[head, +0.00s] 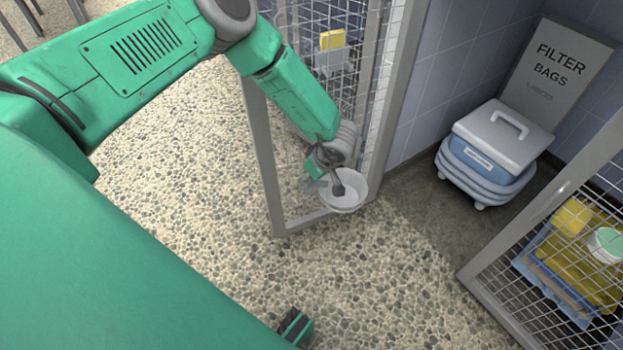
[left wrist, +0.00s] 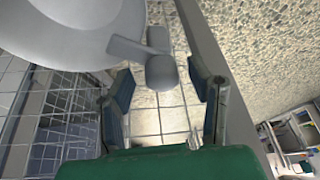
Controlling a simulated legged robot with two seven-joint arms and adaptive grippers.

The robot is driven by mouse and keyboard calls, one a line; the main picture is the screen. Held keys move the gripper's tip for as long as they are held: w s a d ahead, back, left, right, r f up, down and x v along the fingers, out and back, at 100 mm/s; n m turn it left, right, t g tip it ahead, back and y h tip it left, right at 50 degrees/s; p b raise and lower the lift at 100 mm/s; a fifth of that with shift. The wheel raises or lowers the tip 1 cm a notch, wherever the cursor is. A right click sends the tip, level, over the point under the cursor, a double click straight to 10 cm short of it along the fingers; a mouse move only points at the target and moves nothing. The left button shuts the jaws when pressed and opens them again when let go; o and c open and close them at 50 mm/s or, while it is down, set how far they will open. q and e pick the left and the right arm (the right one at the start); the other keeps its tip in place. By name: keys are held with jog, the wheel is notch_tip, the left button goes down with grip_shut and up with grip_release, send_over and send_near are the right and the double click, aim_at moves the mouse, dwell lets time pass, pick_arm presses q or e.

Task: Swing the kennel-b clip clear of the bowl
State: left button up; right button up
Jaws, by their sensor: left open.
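The white bowl (head: 343,198) hangs at the mesh kennel door, near its lower corner; in the left wrist view the bowl (left wrist: 75,25) fills the upper left. The grey clip (left wrist: 161,72) has a rounded end and an arm that reaches over the bowl's rim. In the head view the clip (head: 338,184) shows as a small dark grey piece over the bowl. My left gripper (head: 324,182) is at the bowl's near left side. In the left wrist view its fingers (left wrist: 163,92) are open, one on each side of the clip's rounded end, with gaps visible.
The kennel door's grey frame (head: 262,160) stands close beside my left arm. A blue bin with a grey lid (head: 503,132) stands by a FILTER BAGS box (head: 560,70). Another mesh door (head: 530,245) is at right, with yellow towels (head: 570,255) behind it.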

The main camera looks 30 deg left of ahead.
pick_arm(q)
jog(key=shift+a+f, duration=0.15)
jog(key=shift+a, duration=0.15)
grip_shut()
jog(key=shift+d, duration=0.15)
pick_arm(e)
jog(key=shift+a, duration=0.15)
